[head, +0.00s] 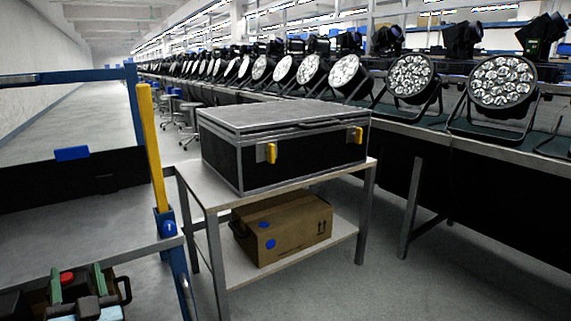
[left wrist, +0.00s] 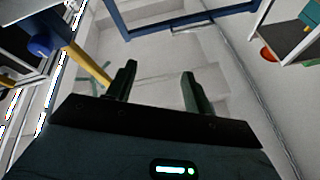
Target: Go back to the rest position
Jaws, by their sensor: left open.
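My left gripper (head: 77,274) is low in the bottom left corner of the head view, beside the blue frame with the yellow post. In the left wrist view its two dark green fingers (left wrist: 158,72) stand apart with nothing between them, above pale floor. It touches nothing that I can see. My right gripper is in neither view. A black flight case (head: 270,150) with grey edges and yellow latches sits shut on the top of a table (head: 190,180) in mid view, well away from the left gripper.
A cardboard box (head: 290,232) lies on the table's lower shelf. A yellow post (head: 150,145) on a blue frame (head: 178,262) stands at left. Par cans (head: 410,77) line a long bench (head: 500,150) at right. Free floor (head: 400,285) lies between table and bench.

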